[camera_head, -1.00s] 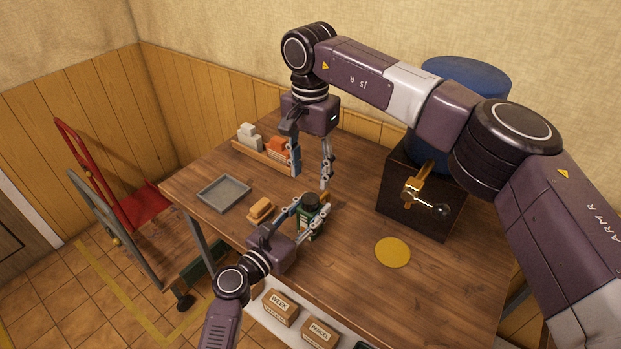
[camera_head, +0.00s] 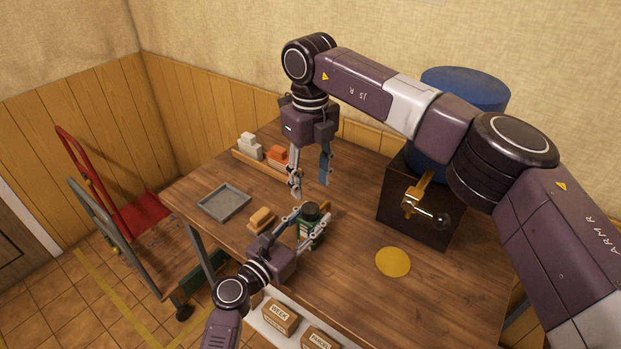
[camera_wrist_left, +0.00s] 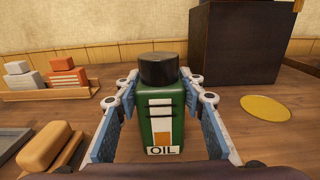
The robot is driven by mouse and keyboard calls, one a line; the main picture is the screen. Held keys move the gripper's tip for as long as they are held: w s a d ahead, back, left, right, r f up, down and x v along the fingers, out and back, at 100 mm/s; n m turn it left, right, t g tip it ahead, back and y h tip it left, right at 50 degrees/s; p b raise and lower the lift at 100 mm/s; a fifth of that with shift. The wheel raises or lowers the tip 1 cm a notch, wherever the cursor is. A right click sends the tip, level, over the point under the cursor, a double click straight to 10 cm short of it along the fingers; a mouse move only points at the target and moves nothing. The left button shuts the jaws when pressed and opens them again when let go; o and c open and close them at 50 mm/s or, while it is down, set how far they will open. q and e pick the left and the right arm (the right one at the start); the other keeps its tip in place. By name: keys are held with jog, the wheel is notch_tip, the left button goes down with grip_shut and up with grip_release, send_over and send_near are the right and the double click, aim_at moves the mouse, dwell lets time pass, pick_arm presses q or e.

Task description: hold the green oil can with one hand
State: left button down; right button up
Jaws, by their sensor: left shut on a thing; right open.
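The green oil can (camera_head: 309,217) has a black cap and stands upright on the wooden table (camera_head: 345,290). In the left wrist view the oil can (camera_wrist_left: 161,120) shows its "OIL" label between the finger pads. My left gripper (camera_head: 306,229) is shut on the can, with a finger on each side of it. The same gripper shows in the left wrist view (camera_wrist_left: 160,128). My right gripper (camera_head: 310,190) is open and empty, above the table behind the can. The can's lower end is partly hidden by my left gripper in the head view.
A yellow disc (camera_head: 393,262) lies right of the can, before a dark box with a brass lever (camera_head: 417,192). A tan block (camera_head: 262,217), a grey tray (camera_head: 224,202) and a rack of blocks (camera_head: 262,165) are to the left. Boxes (camera_head: 281,316) sit on a front shelf.

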aim_at(310, 208)
jog(key=m, duration=0.5)
jog(key=shift+m, duration=0.4)
jog(key=m, duration=1.7)
jog(key=shift+m, duration=0.3)
jog(key=shift+f, duration=3.95)
jog(key=shift+c, duration=0.4)
